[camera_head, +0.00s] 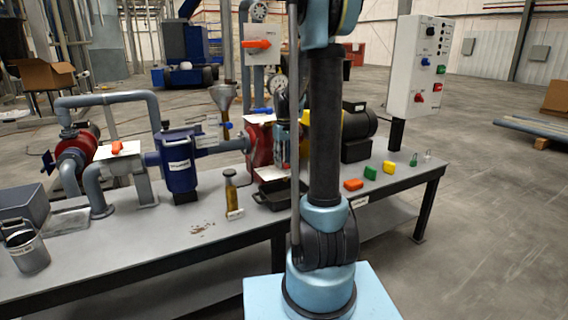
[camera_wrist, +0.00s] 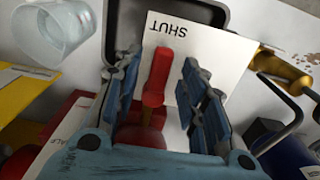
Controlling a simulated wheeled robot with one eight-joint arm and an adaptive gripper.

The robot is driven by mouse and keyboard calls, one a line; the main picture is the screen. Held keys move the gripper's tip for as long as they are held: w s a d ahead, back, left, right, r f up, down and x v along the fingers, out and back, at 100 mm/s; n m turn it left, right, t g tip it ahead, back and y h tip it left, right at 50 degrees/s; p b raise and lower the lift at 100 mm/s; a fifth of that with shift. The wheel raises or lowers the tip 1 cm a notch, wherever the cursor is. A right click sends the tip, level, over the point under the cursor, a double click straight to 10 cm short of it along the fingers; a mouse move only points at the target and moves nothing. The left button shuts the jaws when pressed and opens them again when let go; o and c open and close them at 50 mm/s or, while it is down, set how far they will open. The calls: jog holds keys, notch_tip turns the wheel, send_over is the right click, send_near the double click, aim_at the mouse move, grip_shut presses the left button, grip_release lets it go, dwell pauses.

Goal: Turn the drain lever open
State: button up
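A red lever (camera_wrist: 154,88) shows in the middle of the wrist view, over a white plate (camera_wrist: 205,52) marked SHUT. The lever's narrow end points toward the lettering side of the plate. My gripper (camera_wrist: 164,90) is open, with one blue-padded finger on each side of the lever. Gaps show between the lever and both fingers, and they do not appear to grip it. The lever's base is partly hidden by my gripper body. In the head view my arm hides most of this spot, beside the red housing (camera_head: 259,146).
A blue strainer (camera_head: 179,171) is to the left.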

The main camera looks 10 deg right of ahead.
jog(key=shift+f, duration=0.5)
grip_shut()
jog(key=shift+a+m, duration=0.15)
jog(key=shift+m, duration=0.15)
jog(key=w+a+m, duration=0.1)
jog(key=m, duration=0.4)
jog(key=a+m, duration=0.2)
jog(key=m, duration=0.4)
jog(key=w+a+m, duration=0.1)
jog(key=a+m, duration=0.1)
jog(key=m, duration=0.4)
jog(key=shift+w, duration=0.3)
jog(key=shift+m, duration=0.3)
